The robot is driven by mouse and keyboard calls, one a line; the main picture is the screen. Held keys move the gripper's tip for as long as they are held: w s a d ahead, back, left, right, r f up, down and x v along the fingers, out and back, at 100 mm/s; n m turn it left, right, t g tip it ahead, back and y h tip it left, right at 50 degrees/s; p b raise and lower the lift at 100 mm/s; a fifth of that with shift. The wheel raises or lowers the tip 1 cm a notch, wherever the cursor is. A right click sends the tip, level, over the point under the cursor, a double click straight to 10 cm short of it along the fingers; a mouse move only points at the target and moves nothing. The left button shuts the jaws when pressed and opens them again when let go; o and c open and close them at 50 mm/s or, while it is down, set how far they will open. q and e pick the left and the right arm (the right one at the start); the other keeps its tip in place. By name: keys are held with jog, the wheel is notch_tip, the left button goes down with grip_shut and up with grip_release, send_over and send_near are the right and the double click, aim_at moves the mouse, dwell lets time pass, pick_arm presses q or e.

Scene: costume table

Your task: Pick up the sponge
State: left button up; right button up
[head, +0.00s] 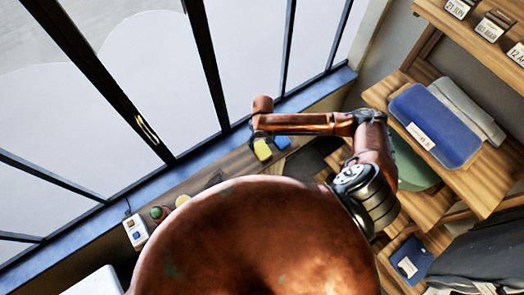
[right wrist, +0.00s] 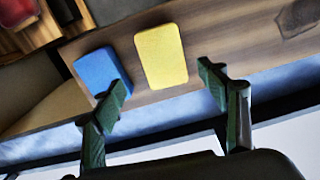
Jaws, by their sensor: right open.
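A yellow block (head: 262,151), which looks like the sponge, lies flat on a narrow wooden shelf by the window. In the right wrist view the yellow block (right wrist: 161,56) lies ahead of the gap between my fingertips. A similar blue block (right wrist: 100,72) lies just left of it, with a small gap between them; it also shows in the head view (head: 282,142). My right gripper (right wrist: 162,84) is open with nothing held. Its left fingertip overlaps the blue block's edge in the picture; I cannot tell whether they touch. My left gripper is out of view.
The wooden shelf (head: 226,164) runs along the window. A small white box (head: 135,232) and round items stand farther left on it. Wooden shelving at right holds a folded blue cloth (head: 437,122). My own arm hides much of the lower middle.

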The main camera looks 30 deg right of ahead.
aim_at(262, 149)
jog(key=shift+s+a+f+p, duration=0.15)
jog(key=shift+f+p, duration=0.15)
jog(key=shift+f, duration=1.25)
jog(key=shift+s+a+f+p, duration=0.1)
jog(key=shift+f+p, duration=0.15)
jog(key=shift+f, duration=1.3)
jog(key=c, duration=0.8)
